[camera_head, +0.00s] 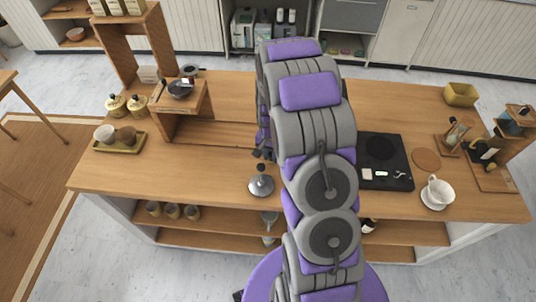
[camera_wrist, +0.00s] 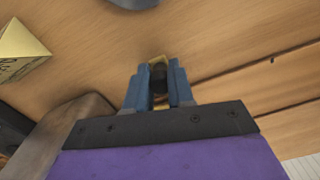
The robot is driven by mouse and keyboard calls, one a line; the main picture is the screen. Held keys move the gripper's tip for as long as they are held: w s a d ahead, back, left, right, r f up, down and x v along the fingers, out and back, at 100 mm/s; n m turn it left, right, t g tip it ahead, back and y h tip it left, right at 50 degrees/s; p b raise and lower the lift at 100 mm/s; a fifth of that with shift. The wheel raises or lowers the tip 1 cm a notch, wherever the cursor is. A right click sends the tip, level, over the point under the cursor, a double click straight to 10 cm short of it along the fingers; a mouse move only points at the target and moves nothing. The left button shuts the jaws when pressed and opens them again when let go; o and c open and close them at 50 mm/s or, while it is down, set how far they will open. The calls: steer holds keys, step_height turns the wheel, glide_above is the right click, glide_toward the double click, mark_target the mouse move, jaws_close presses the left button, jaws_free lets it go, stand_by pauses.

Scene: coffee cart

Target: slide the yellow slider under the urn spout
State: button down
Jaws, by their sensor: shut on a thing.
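In the wrist view, my gripper (camera_wrist: 159,70) has its two blue fingers close together over the wooden surface. They are shut on a small dark piece with yellow edges, which appears to be the yellow slider (camera_wrist: 158,59). The fingers hide most of it, and its contact with the surface cannot be told. In the head view my arm covers the gripper and the slider. I cannot make out the urn or its spout for certain in either view.
The wooden counter (camera_head: 210,180) has a small shelf unit (camera_head: 185,115) at its left. A black hob (camera_head: 385,160) and a white cup (camera_head: 438,192) are right of my arm. A yellow lettered object (camera_wrist: 18,50) lies left of my gripper.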

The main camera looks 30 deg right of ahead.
steer(key=c, duration=1.3)
jaws_free()
steer(key=shift+w+d+r, duration=0.15)
steer(key=shift+w+d, duration=0.05)
steer(key=shift+d, duration=0.1)
steer(key=shift+c, duration=0.2)
steer(key=o, duration=0.4)
steer(key=shift+s+d, duration=0.1)
steer(key=shift+d, duration=0.25)
steer(key=shift+c, duration=0.2)
steer(key=shift+a, duration=0.4)
step_height(320, 180, up, 17)
steer(key=p, duration=0.2)
steer(key=shift+d, duration=0.3)
steer(key=shift+d, duration=0.25)
